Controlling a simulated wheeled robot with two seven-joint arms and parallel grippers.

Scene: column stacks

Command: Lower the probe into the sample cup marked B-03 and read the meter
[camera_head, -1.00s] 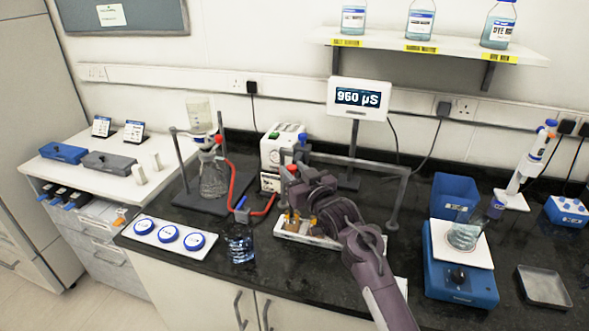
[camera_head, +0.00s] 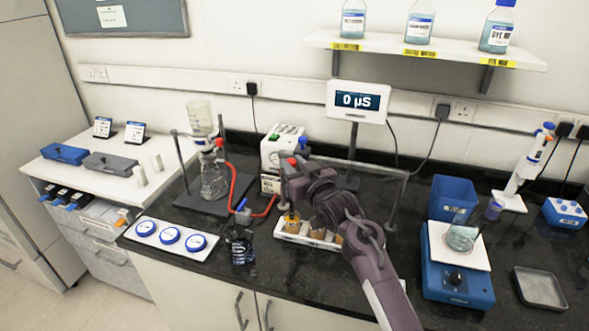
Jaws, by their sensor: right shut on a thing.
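My right gripper (camera_head: 289,196) is above the left end of a white tray (camera_head: 284,236) of sample cups on the bench. It is shut on what looks like the probe, which is mostly hidden by the gripper and arm. An amber cup (camera_head: 291,219) stands just below the gripper; another cup (camera_head: 317,233) is to its right, partly behind my arm. I cannot read the cup marks, so I cannot tell which is B-03. The meter (camera_head: 356,101) on its stand reads 0 µS. My left gripper is not in view.
A blue stirrer (camera_head: 458,280) carrying a beaker is at right. A grey frame (camera_head: 396,205) stands behind my arm.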

